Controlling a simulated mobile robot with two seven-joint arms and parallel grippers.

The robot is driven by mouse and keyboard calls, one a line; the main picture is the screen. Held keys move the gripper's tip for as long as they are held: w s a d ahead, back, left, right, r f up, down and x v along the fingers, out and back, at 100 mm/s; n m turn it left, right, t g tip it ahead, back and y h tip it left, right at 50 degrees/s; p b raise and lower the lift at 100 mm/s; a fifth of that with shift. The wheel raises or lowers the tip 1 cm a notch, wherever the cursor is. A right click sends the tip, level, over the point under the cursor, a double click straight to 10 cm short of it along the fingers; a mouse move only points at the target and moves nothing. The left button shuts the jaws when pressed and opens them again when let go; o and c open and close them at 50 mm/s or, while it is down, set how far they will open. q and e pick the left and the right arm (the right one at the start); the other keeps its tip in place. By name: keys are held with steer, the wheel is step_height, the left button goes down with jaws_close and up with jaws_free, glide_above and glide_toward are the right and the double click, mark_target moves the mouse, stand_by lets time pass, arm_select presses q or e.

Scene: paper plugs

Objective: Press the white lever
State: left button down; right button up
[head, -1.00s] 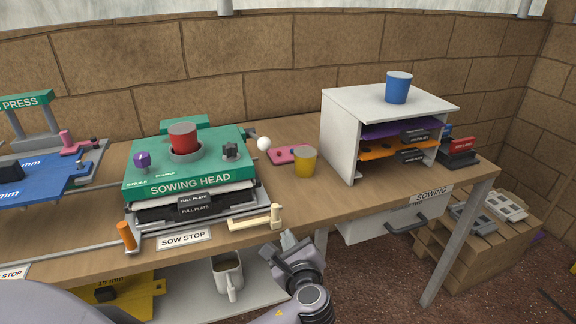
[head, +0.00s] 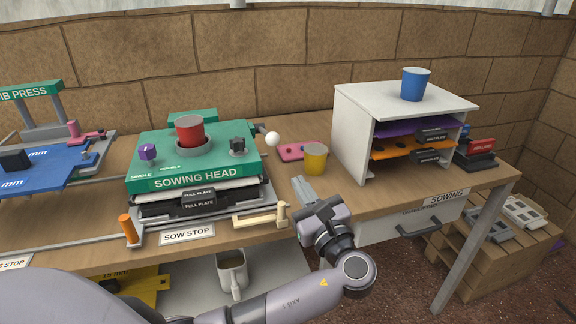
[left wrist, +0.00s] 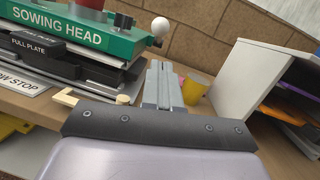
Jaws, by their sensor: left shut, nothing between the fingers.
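The white lever shows as a round white ball knob (head: 272,139) at the right side of the green sowing head (head: 215,180). In the left wrist view the knob (left wrist: 160,25) stands at the top, just beyond the fingertips and apart from them. My left gripper (head: 302,185) is shut and empty, in front of the yellow cup and to the lower right of the knob. Its closed fingers (left wrist: 160,68) point forward in the left wrist view. Most of the lever's arm below the knob is hard to make out. My right gripper is not in view.
A yellow cup (head: 316,159) and a pink piece (head: 290,152) stand close behind my fingers. A cream handle (head: 265,217) lies at the bench's front edge. A white shelf (head: 352,130) with a blue cup (head: 416,84) on top bounds the right.

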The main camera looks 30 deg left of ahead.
arm_select(q)
steer(key=x, duration=0.9)
steer(key=shift+w+a, duration=0.2)
steer(key=shift+a, duration=0.15)
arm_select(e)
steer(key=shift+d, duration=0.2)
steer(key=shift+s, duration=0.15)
